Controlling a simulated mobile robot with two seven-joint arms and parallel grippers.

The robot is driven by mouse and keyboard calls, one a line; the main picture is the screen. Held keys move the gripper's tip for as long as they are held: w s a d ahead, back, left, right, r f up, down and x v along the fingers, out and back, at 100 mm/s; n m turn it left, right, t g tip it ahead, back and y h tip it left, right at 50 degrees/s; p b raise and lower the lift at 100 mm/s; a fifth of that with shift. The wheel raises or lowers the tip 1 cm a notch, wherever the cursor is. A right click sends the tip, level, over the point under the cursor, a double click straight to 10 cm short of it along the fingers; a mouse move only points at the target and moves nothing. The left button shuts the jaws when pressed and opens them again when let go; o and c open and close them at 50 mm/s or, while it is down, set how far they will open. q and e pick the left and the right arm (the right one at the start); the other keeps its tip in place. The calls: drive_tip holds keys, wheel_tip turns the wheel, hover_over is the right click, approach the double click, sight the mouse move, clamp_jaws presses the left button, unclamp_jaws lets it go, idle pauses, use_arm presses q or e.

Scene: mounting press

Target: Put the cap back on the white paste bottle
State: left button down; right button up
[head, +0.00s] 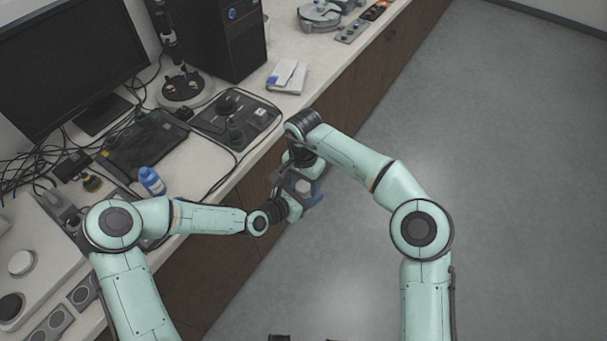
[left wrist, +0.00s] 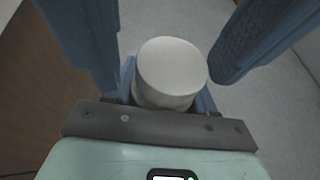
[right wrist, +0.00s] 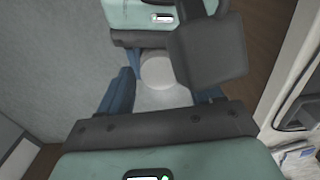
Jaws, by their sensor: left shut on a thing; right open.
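The white paste bottle (left wrist: 172,72) is a plain white cylinder with a flat round top in the left wrist view. I cannot tell its cap apart from its body. My left gripper (left wrist: 168,100) is shut on it and holds it in the air off the bench front. The bottle (right wrist: 158,72) also shows in the right wrist view, between the blue fingers of my right gripper (right wrist: 163,97). The right gripper is open, one finger on either side of the bottle. In the head view both grippers (head: 303,187) meet near the centre and largely hide the bottle.
The white bench (head: 205,160) runs diagonally at the left, with dark wood cabinets below. It carries a monitor (head: 65,55), a computer tower (head: 215,35), a black control panel (head: 237,118), cables, and a blue-and-white bottle (head: 152,180). The grey floor (head: 510,170) at the right is clear.

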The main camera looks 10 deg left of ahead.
drive_tip(key=shift+f, duration=0.15)
drive_tip(key=shift+c, duration=0.3)
drive_tip(key=c, duration=1)
drive_tip(key=m, duration=0.7)
drive_tip(key=o, duration=1.1)
drive_tip(key=shift+o, duration=0.2)
